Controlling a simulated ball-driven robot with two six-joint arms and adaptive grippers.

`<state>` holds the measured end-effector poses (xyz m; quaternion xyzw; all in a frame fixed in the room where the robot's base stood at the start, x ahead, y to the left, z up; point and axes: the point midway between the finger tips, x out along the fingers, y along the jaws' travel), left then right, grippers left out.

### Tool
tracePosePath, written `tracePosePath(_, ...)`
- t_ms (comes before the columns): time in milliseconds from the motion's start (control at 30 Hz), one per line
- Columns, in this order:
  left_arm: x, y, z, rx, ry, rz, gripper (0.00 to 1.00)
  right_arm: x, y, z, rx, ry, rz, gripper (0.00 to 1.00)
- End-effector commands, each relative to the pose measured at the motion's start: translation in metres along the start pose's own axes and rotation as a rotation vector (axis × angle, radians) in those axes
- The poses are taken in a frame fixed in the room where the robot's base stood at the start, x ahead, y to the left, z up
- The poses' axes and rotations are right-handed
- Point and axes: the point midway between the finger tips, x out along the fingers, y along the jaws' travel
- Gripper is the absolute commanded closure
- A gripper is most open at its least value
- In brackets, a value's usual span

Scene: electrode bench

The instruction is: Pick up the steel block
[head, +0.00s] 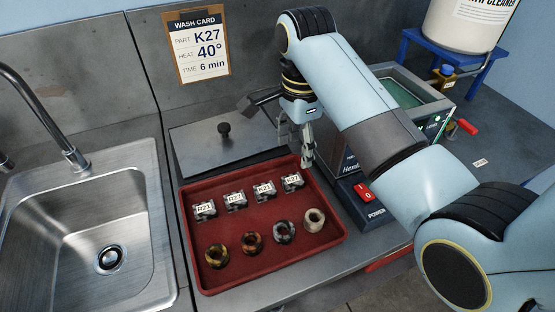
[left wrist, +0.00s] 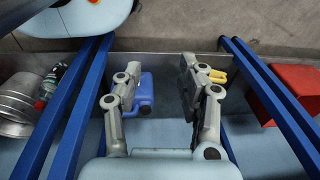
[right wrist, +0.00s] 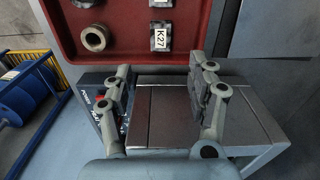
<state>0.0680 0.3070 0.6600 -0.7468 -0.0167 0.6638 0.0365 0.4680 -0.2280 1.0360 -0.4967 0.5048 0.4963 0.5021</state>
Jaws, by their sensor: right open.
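Several small metal blocks with white labels stand in a row at the back of the red tray (head: 262,268) in the head view. The rightmost block (head: 292,182) shows in the right wrist view as the block labelled K27 (right wrist: 161,36). The block beside it (head: 265,189) reads K21; the leftmost block (head: 204,209) seems to read R21. My right gripper (head: 308,157) is open and empty above the tray's back right corner, apart from the blocks. My left gripper (left wrist: 160,92) shows only in its wrist view, open and empty, away from the tray.
Several rings, such as the pale one (head: 314,220), sit in the tray's front row. A sink (head: 85,215) lies left, a knobbed lid (head: 222,150) behind the tray. A cleaner (head: 435,115) and power box (head: 372,200) stand right. The wash card (head: 201,45) reads K27.

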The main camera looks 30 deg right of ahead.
Motion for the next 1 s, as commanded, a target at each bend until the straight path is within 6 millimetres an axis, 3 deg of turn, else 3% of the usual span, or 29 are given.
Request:
tracePosePath(100, 0.0, 0.0, -0.015, -0.001, 0.019, 0.0, 0.6, 0.003, -0.003, 0.003, 0.041, -0.003, 0.011, 0.42)
tracePosePath(167, -0.001, 0.0, -0.013, -0.001, 0.016, 0.0, 0.6, 0.012, -0.003, 0.003, 0.047, -0.002, 0.015, 0.42)
tracePosePath(400, -0.006, 0.002, 0.045, 0.002, -0.066, 0.003, 0.6, 0.049, -0.004, 0.003, 0.045, -0.002, 0.013, 0.42)
tracePosePath(500, -0.007, 0.002, 0.054, 0.003, -0.078, 0.003, 0.6, 0.055, -0.004, 0.003, 0.045, -0.002, 0.012, 0.42)
tracePosePath(800, -0.011, 0.001, 0.001, 0.0, -0.001, 0.002, 0.6, 0.098, -0.002, 0.005, 0.044, -0.002, 0.012, 0.42)
tracePosePath(1000, -0.011, 0.001, 0.01, 0.0, -0.016, 0.002, 0.6, 0.106, -0.002, 0.005, 0.044, -0.002, 0.009, 0.42)
